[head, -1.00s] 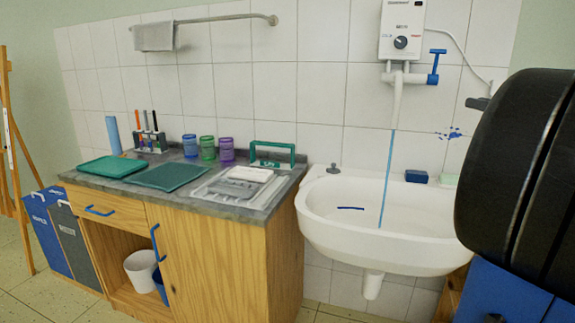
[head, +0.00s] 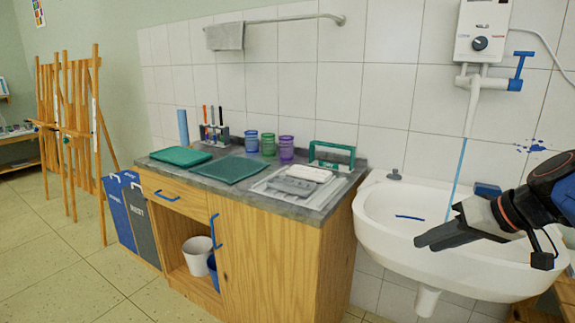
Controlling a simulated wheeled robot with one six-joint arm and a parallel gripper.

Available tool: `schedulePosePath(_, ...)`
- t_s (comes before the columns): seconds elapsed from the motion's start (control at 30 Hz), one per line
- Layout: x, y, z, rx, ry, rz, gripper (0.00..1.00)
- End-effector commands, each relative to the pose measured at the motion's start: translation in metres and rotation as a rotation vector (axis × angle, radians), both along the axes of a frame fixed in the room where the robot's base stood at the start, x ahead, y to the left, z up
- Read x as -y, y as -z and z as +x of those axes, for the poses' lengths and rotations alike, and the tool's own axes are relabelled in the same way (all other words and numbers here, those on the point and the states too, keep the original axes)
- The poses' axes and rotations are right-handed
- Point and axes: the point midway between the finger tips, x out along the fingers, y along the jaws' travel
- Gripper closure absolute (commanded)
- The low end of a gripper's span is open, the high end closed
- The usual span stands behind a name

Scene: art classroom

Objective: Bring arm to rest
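My gripper (head: 432,238) reaches in from the right in the head view, in front of the white sink (head: 440,264) and over its basin as seen from here. Its dark fingers point left and seem to lie close together, but I cannot tell whether they are open or shut. I see nothing held in it. A blue stream (head: 457,172) runs from the heater's spout (head: 473,105) down into the sink, partly behind my arm.
Left of the sink stands a wooden cabinet (head: 262,252) with a grey counter bearing trays, colored jars and a brush holder. A water heater (head: 482,32) hangs on the tiles. Bins (head: 128,214) and easels (head: 75,130) stand left. The floor at front left is clear.

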Motion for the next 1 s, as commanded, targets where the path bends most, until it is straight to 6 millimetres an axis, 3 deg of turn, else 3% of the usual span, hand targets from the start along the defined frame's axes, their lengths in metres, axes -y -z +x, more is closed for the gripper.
schedulePosePath(0.2, -0.026, 0.046, -0.042, -0.131, 0.007, -0.102, 0.72)
schedulePosePath(0.5, -0.031, 0.096, -0.092, -0.213, 0.051, -0.275, 0.72)
schedulePosePath(0.7, -0.025, 0.117, -0.111, -0.206, 0.08, -0.37, 0.72)
schedulePosePath(1.0, -0.02, 0.125, -0.118, -0.19, 0.099, -0.416, 0.72)
